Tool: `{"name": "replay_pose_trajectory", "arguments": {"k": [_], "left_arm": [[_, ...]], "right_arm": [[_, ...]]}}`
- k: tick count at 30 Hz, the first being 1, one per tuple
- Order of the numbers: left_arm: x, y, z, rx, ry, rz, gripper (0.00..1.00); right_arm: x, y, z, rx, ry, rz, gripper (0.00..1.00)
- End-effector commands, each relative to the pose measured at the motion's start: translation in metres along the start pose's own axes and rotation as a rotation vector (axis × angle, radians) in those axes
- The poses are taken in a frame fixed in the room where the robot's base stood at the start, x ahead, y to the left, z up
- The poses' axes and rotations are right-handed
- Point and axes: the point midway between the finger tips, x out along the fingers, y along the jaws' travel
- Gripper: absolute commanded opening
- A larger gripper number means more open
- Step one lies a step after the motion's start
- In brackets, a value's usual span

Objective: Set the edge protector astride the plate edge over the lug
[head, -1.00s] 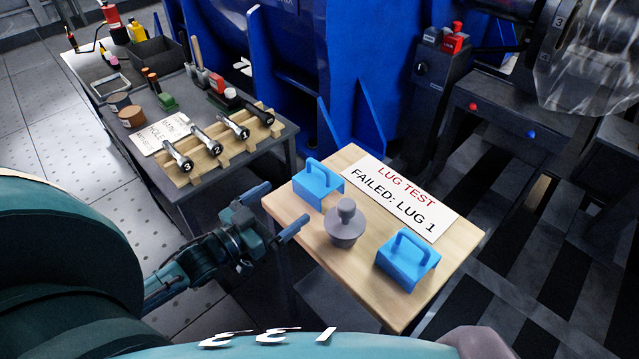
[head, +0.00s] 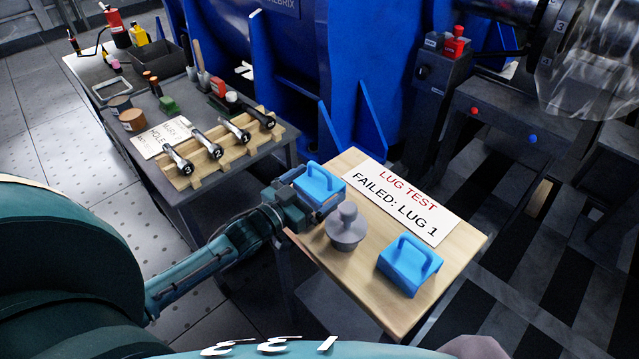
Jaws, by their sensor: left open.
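Two blue blocks with arched handles, which look like edge protectors, stand on a small wooden-topped table (head: 365,285). One edge protector (head: 320,184) is at the table's left corner, the other (head: 410,265) at its front right. My left gripper (head: 314,192) is open at the left protector, its fingers reaching to the block's near side; whether they touch it is unclear. Blue upright plates (head: 283,75) stand on the large blue machine behind. I cannot make out which part is the lug. My right gripper is not in view.
A grey knobbed piece (head: 346,228) stands between the two protectors, close to my gripper. A sign (head: 403,198) reading "LUG TEST FAILED: LUG 1" lies behind them. A dark bench (head: 205,178) at left holds numbered tools on a wooden rack (head: 225,150).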

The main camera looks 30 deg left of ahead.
Motion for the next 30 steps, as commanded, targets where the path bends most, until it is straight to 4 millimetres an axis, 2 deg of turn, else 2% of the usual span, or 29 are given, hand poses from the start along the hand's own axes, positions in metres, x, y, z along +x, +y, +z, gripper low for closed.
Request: {"name": "replay_pose_trajectory", "arguments": {"k": [2,19,30], "left_arm": [[-0.0002,0.0001,0.0000,0.000,0.000,0.000,0.99],[-0.0004,-0.0001,-0.0007,0.001,0.002,0.000,0.53],[-0.0038,-0.0003,-0.0062,0.001,-0.001,0.000,0.53]], "right_arm": [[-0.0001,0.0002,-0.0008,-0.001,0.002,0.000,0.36],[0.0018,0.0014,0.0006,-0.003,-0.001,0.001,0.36],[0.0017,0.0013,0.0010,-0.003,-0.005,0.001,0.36]]}}
